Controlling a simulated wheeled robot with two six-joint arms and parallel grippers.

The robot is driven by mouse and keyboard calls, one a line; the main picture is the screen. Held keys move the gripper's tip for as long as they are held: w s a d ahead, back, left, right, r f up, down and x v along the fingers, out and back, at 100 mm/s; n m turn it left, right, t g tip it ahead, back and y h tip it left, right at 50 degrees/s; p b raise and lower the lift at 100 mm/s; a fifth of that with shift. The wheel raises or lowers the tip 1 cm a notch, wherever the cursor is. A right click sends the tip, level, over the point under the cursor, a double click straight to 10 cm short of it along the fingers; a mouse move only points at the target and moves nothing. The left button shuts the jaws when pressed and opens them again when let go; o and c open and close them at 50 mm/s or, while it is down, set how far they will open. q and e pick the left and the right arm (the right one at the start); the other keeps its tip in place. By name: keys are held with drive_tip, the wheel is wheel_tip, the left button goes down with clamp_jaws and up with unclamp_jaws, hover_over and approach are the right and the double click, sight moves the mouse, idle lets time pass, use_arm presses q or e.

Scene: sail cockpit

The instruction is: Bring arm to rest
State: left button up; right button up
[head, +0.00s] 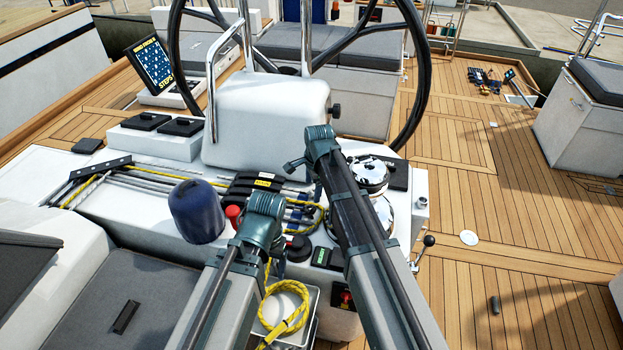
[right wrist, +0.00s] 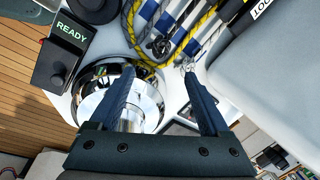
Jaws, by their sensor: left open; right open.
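My left gripper (head: 262,228) is in front of the console in the head view, beside a red-topped knob and above a coil of yellow rope. Its fingers are mostly hidden by its own wrist. My right gripper (head: 320,165) is further right and higher, left of the chrome winch (head: 368,176), with its fingers mostly hidden there. In the right wrist view the right gripper (right wrist: 162,85) has its two blue fingers wide apart with nothing held between them. The chrome winch (right wrist: 88,105) lies behind its left finger. Both arms reach forward over the console.
The steering wheel (head: 424,60) and white pedestal (head: 265,110) stand behind my grippers. A blue cylinder (head: 196,212) stands left of my left gripper. Yellow rope (head: 284,322) hangs in front. A black box marked READY (right wrist: 60,62) is near the winch. Open teak deck (head: 540,240) lies right.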

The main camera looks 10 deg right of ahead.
drive_tip(key=s+a+n+g+h, duration=0.1)
drive_tip(key=s+a+n+g, duration=0.1)
drive_tip(key=s+n, duration=1.7)
drive_tip(key=s, duration=0.7)
drive_tip(key=shift+a+f+h, duration=0.15)
drive_tip(key=shift+a+h, duration=0.1)
drive_tip(key=shift+h, duration=0.05)
drive_tip(key=shift+s+d+g, duration=0.1)
drive_tip(key=shift+s+g, duration=0.05)
drive_tip(key=shift+g, duration=0.15)
